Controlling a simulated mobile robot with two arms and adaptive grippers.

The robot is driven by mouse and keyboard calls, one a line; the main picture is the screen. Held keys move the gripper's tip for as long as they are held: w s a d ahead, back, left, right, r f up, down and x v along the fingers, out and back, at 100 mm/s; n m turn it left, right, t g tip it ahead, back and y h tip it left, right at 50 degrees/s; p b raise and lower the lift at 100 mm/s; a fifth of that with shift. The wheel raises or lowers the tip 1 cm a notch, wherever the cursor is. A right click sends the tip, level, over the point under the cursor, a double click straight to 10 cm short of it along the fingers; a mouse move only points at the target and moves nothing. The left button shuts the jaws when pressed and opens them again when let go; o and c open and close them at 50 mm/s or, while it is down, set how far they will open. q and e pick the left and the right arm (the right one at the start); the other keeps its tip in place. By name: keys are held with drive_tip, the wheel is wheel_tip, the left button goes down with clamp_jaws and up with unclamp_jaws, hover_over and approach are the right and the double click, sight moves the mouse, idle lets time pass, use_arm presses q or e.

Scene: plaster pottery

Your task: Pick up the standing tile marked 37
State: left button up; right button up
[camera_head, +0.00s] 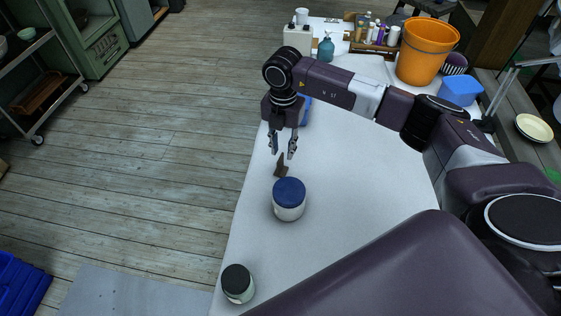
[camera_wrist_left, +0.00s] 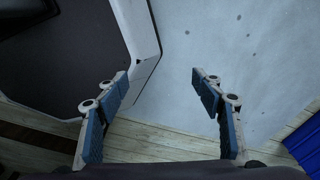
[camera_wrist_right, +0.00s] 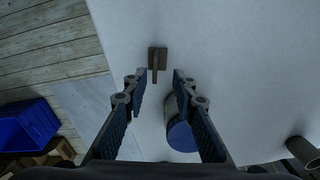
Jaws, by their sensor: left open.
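The standing tile (camera_head: 281,170) is a small brown upright plate on a base on the white table; I cannot read its marking. It also shows in the right wrist view (camera_wrist_right: 157,62), just beyond the fingertips. My right gripper (camera_head: 282,151) is open and empty, pointing down close above the tile. In the right wrist view its fingers (camera_wrist_right: 159,76) are spread, with the tile ahead of the gap. My left gripper (camera_wrist_left: 160,76) is open and empty, over the table edge and floor; it is not visible in the head view.
A blue-lidded jar (camera_head: 289,202) stands close to the tile on the near side. A black-lidded jar (camera_head: 238,284) stands near the front table edge. An orange bucket (camera_head: 428,52) and a blue tub (camera_head: 460,91) stand at the back right. The table's middle is clear.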

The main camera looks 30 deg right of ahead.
sight(280, 158)
drive_tip(key=f, duration=0.1)
drive_tip(key=f+p, duration=0.1)
drive_tip(key=f, duration=0.1)
drive_tip(key=shift+w+a+f, duration=0.25)
drive_tip(key=shift+f, duration=0.05)
drive_tip(key=shift+w+f+p, duration=0.1)
drive_tip(key=shift+f+p, duration=0.25)
drive_tip(key=shift+f, duration=0.5)
drive_tip(key=shift+c, duration=0.4)
use_arm(q)
drive_tip(key=shift+w+d+r, duration=0.2)
drive_tip(key=shift+w+r, duration=0.15)
drive_tip(key=shift+r, duration=0.2)
drive_tip(key=shift+w+d+r, duration=0.15)
drive_tip(key=shift+w+r, duration=0.15)
drive_tip(key=shift+r, duration=0.2)
use_arm(e)
clamp_jaws()
